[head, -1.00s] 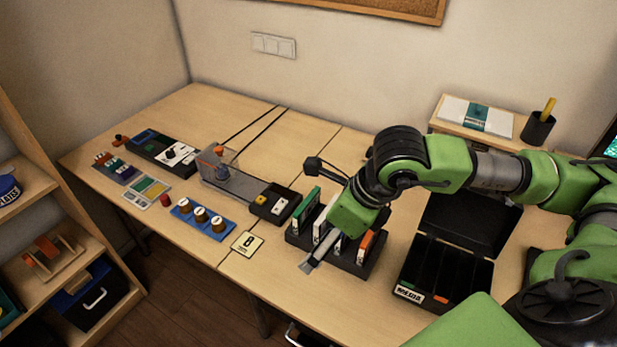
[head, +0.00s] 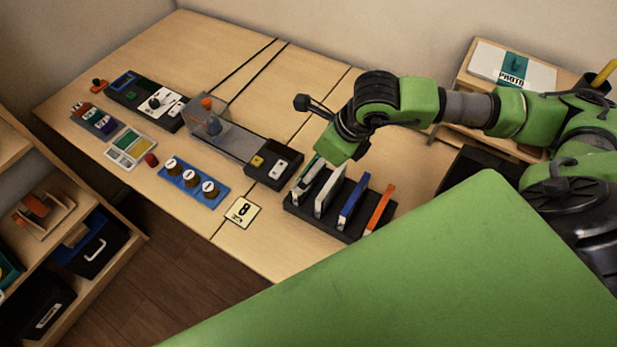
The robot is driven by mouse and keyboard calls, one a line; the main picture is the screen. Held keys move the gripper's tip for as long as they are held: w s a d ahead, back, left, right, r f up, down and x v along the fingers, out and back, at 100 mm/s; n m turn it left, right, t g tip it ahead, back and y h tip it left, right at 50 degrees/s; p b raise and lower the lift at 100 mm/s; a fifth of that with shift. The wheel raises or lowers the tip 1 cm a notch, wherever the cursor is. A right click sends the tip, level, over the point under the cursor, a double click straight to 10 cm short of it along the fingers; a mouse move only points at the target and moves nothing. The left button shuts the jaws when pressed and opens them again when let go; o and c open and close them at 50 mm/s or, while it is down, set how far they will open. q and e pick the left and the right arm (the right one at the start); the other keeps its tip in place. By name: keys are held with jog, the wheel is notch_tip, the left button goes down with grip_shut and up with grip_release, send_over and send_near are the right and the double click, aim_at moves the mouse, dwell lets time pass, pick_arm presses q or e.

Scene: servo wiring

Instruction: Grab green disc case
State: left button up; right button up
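The green disc case (head: 311,164) stands in the leftmost slot of a black rack (head: 337,226). Only its upper edge and part of its pale spine show. My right gripper (head: 303,184) comes in from the right and reaches down at the green case. Its green housing hides part of the case. The fingertips are small and overlap the case, so I cannot tell whether they are closed on it. My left gripper is not in view.
A card marked 8 (head: 242,212) lies left of the rack. A dark box with buttons (head: 273,164) stands behind it. A blue board with round knobs (head: 192,184) is farther left. A large green surface, apparently mine, covers the foreground.

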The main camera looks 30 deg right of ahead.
jog(key=p+x, duration=0.1)
jog(key=x, duration=0.1)
jog(key=p+x, duration=0.1)
jog(key=x, duration=0.2)
jog(key=shift+w+d+f, duration=0.15)
jog(key=shift+w+f, duration=0.05)
jog(key=shift+w, duration=0.1)
jog(key=shift+w+f, duration=0.1)
jog(key=shift+f, duration=0.2)
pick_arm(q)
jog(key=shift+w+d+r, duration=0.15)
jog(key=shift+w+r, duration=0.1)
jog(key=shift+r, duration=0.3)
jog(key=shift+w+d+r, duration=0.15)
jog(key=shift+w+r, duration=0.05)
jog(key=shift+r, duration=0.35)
pick_arm(e)
jog(key=c, duration=1.4)
